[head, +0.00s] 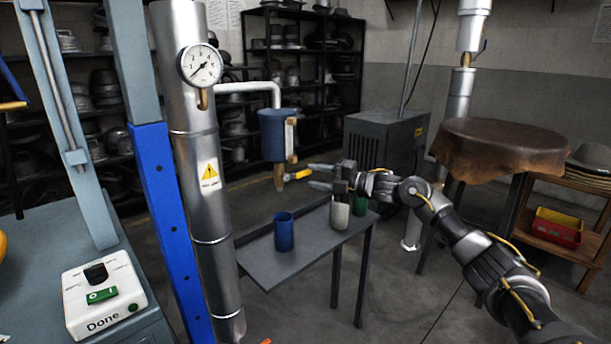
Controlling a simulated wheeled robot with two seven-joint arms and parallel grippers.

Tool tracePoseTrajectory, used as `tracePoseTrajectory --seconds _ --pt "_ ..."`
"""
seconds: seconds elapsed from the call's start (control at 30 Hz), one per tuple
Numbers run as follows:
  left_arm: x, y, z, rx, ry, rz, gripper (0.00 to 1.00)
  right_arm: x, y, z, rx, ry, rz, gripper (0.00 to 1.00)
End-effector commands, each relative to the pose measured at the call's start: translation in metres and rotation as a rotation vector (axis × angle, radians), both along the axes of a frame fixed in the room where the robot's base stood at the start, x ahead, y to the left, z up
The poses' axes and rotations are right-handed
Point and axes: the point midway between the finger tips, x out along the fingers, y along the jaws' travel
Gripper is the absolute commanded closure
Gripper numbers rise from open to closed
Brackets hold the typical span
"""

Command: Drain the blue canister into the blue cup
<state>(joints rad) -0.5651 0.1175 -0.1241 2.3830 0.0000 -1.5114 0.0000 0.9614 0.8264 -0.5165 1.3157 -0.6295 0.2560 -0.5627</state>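The blue canister (273,135) hangs from a white pipe beside the steel column, with a pale gauge strip on its right side. Below it is a brass outlet with a yellow valve handle (298,174) pointing right. The blue cup (284,232) stands upright on the small grey table (270,264), roughly below the outlet. My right gripper (311,176) reaches in from the right with its fingers apart, tips close to the end of the yellow handle. I cannot tell whether they touch it. My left gripper is not in view.
A white cup (339,214) and a green cup (360,204) stand on the table's right part, below my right gripper. The steel column (205,200) with a pressure gauge stands left. A "Done" button box (103,295) sits at lower left. A leather-covered table (500,140) is at right.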

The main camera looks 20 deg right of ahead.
Motion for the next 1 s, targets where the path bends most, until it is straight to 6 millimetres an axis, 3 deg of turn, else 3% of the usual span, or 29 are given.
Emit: tracePoseTrajectory --seconds 0.13,0.33,1.0 --pt "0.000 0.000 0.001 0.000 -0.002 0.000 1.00 -0.023 -0.020 -0.001 -0.003 0.000 -0.001 0.62" --pt "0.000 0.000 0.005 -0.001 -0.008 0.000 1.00 -0.041 -0.035 0.000 -0.001 -0.001 0.000 0.62" --pt "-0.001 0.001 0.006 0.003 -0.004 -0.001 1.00 -0.045 -0.038 0.000 0.005 0.006 -0.001 0.62"
